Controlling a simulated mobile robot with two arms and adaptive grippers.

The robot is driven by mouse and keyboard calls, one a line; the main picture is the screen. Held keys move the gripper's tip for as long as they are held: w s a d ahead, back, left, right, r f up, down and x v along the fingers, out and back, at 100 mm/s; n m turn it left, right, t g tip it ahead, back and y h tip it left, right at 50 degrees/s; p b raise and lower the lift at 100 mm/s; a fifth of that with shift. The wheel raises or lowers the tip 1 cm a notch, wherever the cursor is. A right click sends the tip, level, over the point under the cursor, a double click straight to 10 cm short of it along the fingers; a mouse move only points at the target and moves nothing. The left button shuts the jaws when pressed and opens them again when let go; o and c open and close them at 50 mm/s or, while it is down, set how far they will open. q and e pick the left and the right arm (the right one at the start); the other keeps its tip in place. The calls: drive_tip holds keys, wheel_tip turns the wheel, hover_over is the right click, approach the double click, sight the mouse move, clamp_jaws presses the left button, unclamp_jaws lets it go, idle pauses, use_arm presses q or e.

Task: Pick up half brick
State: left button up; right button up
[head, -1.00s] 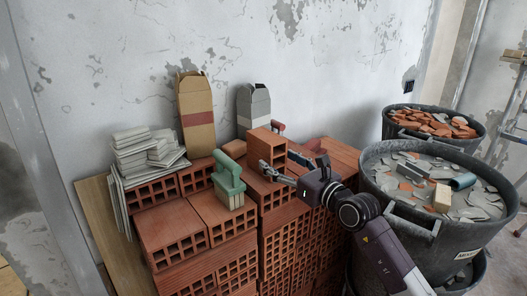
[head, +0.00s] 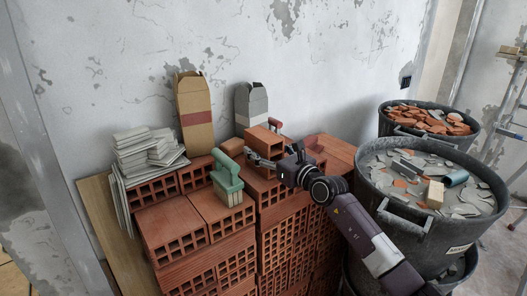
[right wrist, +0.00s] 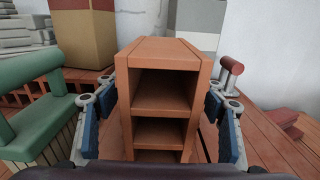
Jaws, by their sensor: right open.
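The half brick (head: 262,138) is an orange hollow block standing upright on top of the brick stack. In the right wrist view the half brick (right wrist: 155,92) fills the middle, with its open cells facing me. My right gripper (head: 264,160) is open at the half brick; in the wrist view its blue-padded fingers (right wrist: 160,100) stand on either side of it, with a gap visible at each side. The gripper hides the lower part of the brick in the head view. My left gripper is not in view.
A green-handled brush (head: 228,180) stands close on the left, and a red-handled tool (right wrist: 229,75) on the right. Two cardboard-like bags (head: 196,112) (head: 252,105) stand behind. Tiles (head: 145,150) are stacked at left. Rubble buckets (head: 405,222) (head: 388,125) stand at right.

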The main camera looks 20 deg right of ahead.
drive_tip(key=c, duration=1.7)
drive_tip(key=shift+r, duration=0.2)
clamp_jaws()
